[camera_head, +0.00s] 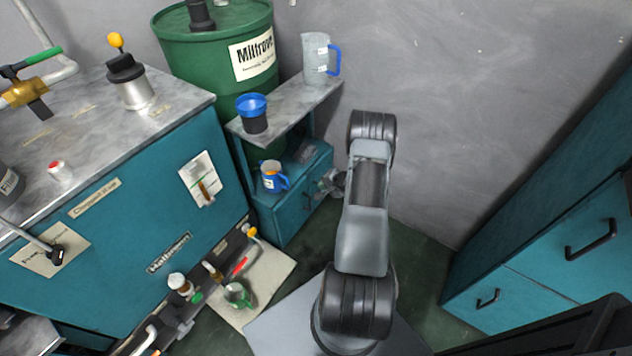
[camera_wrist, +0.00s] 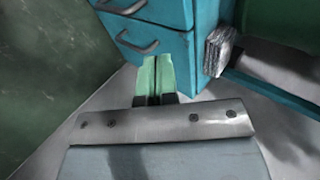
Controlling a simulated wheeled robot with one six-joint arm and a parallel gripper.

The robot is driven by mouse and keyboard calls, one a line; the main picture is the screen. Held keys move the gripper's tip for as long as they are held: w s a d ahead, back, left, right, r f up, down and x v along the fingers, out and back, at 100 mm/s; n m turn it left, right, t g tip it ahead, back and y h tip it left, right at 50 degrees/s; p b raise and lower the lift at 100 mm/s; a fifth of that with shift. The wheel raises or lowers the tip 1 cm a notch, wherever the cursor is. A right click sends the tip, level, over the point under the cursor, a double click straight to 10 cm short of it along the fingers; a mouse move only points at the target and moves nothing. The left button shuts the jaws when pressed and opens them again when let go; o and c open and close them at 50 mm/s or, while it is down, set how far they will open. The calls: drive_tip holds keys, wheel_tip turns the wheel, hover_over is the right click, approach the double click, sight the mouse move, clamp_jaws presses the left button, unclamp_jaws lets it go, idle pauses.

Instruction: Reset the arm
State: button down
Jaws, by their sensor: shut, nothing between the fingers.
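In the wrist view my gripper (camera_wrist: 155,62) shows its two green fingers side by side, closed together with nothing between them. The fingers point toward the lower front of a teal cabinet with dark handles, just above the grey floor in the picture. I cannot tell whether they touch it. In the head view my arm rises in the middle and bends over. The gripper (camera_head: 330,184) shows there only in small part, left of the arm and beside the small teal cabinet (camera_head: 292,212).
A teal machine (camera_head: 130,240) with valves and a metal top stands at left. A green barrel (camera_head: 190,50) stands behind it. A shelf (camera_head: 275,108) holds a clear jug (camera_head: 318,60) and a blue funnel (camera_head: 252,112). A blue-handled jug (camera_head: 272,177) sits below. Teal cabinets (camera_head: 545,260) stand at right.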

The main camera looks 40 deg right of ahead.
drive_tip(key=p+v, duration=0.1)
drive_tip(key=v, duration=0.4)
drive_tip(key=shift+r, duration=0.15)
